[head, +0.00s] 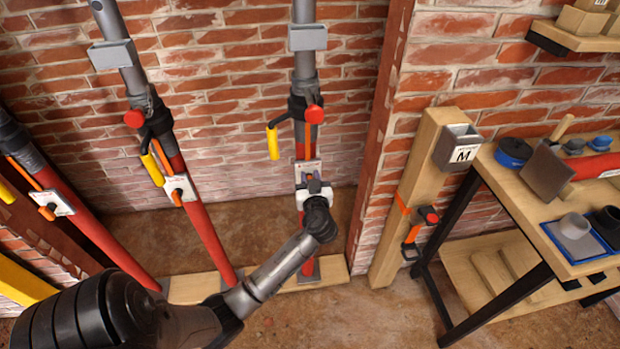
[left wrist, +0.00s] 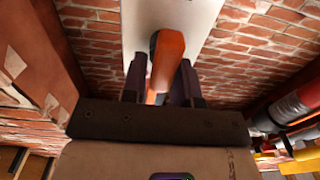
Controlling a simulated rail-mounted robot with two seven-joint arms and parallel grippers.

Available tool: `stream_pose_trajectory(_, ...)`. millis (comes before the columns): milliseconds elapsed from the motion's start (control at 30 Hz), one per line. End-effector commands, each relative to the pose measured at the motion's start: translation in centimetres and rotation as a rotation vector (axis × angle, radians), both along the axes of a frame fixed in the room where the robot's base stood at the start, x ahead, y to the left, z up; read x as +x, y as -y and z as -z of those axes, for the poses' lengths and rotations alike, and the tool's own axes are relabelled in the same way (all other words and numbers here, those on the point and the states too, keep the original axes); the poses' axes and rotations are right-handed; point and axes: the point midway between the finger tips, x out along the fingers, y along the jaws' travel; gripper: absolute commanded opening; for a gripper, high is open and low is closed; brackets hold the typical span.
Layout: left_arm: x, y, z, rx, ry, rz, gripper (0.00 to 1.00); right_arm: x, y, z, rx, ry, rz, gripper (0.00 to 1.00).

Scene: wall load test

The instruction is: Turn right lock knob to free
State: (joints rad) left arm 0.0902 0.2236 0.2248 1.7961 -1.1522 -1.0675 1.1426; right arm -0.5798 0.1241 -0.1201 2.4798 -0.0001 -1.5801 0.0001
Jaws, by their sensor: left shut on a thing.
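The right prop, with a red lower tube and grey upper tube (head: 304,80), stands upright against the brick wall. Its white lock plate (head: 307,169) is partly hidden behind my left gripper (head: 313,188). In the left wrist view the orange lock knob (left wrist: 166,60) stands out from the white plate (left wrist: 172,16). My left gripper (left wrist: 160,85) is shut on this knob, one dark finger on either side. The knob's long axis runs roughly along the plate's length in that view. The head view mostly hides the knob. My right gripper is not in view.
The middle prop (head: 205,232) and left prop (head: 95,235) lean, each with a white lock plate. A yellow-handled lever (head: 272,142) hangs on the right prop above the plate. A wooden post (head: 408,205) and workbench (head: 535,225) stand right.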

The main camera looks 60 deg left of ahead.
Motion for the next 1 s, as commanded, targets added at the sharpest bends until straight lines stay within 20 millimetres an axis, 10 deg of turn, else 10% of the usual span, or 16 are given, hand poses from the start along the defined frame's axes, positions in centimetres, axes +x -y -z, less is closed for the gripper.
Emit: stream_pose_trajectory(1000, 1.4, 0.5, 0.3, 0.304, -0.786, 0.001, 0.04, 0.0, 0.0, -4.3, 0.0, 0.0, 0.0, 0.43)
